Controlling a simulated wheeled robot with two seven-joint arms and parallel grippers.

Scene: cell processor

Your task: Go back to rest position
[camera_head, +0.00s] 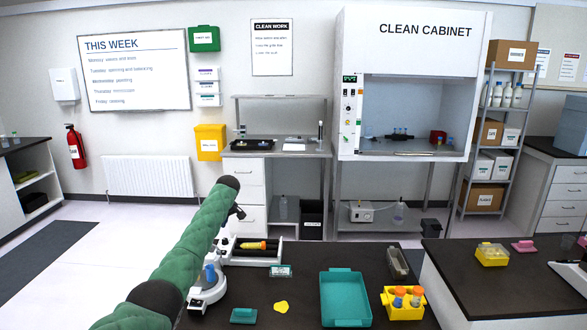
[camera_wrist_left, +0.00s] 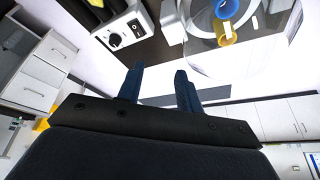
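My left arm (camera_head: 195,240), in a green sleeve, reaches in from the lower left of the head view and covers part of the bench. In the left wrist view my left gripper (camera_wrist_left: 159,73) has its two dark blue fingers apart, with nothing between them. A white round device (camera_head: 207,290) with a blue piece in it stands on the dark bench beside my arm. In the wrist view, a blue tube and a yellow tube (camera_wrist_left: 226,35) show near the fingers' upper right, apart from them. My right gripper is not in view.
The dark bench holds a teal tray (camera_head: 345,318), a yellow tube rack (camera_head: 403,306), a white holder with a yellow-orange tube (camera_head: 253,246) and small loose items. A side counter (camera_head: 490,300) stands at right. Open floor (camera_head: 100,235) lies left.

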